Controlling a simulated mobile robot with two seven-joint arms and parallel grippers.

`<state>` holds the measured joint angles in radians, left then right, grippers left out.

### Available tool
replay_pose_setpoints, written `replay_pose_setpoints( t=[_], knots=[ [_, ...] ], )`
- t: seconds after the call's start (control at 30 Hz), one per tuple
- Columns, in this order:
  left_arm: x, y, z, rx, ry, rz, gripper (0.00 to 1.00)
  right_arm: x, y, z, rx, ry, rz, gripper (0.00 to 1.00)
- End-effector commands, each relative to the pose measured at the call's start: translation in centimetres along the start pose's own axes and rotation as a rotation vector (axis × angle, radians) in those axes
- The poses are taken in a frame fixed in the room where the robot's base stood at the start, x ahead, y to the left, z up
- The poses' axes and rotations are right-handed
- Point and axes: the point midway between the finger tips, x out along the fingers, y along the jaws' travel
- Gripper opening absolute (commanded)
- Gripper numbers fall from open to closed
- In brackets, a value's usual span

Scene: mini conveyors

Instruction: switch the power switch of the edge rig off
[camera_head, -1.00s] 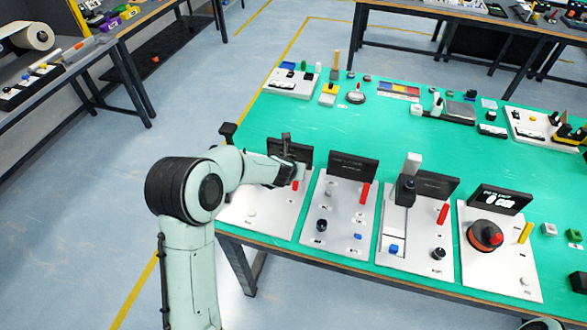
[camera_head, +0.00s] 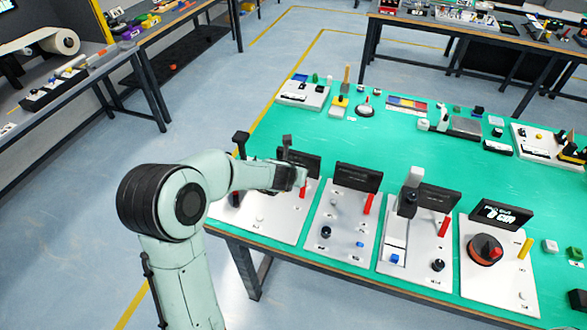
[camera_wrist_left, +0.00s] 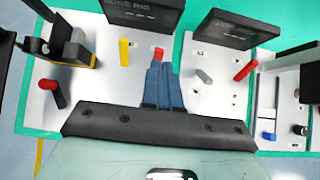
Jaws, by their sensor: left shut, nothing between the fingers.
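The edge rig is the leftmost white panel (camera_head: 270,222) on the green table, with a dark display (camera_wrist_left: 140,12) reading "...DGE RIG" in the left wrist view. A red-tipped piece (camera_wrist_left: 158,53), which looks like its power switch, stands just beyond my left fingertips; it also shows below the gripper in the head view (camera_head: 302,191). My left gripper (camera_wrist_left: 162,66) is shut and empty, pointing at this red piece. Whether they touch I cannot tell. The fingers hide the panel behind them. My right gripper is out of view.
A yellow handle (camera_wrist_left: 125,52) and a dark, red-ended lever (camera_wrist_left: 52,92) stand left of the fingers. To the right is a second panel with a red lever (camera_head: 367,204), then panels with a black slider (camera_head: 408,203) and a red-orange dial (camera_head: 485,249). Green tabletop (camera_head: 400,145) lies behind.

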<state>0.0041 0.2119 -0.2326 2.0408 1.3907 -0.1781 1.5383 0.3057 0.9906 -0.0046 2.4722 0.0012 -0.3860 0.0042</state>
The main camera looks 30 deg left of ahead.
Motion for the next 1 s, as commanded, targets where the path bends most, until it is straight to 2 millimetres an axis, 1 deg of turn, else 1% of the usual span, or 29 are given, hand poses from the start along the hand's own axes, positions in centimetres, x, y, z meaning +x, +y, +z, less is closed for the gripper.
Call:
replay_pose_setpoints(
  t=[0.03, 0.33, 1.0],
  knots=[
    [-0.7, -0.1, 0.2, -0.001, -0.002, -0.001, 0.00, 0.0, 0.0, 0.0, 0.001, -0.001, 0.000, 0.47],
    [-2.3, 0.1, 0.3, 0.000, 0.004, 0.002, 0.00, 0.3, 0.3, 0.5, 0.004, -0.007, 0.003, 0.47],
    [-2.5, 0.1, 0.4, 0.001, 0.005, 0.001, 0.00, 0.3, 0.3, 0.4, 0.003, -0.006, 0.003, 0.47]
  ],
)
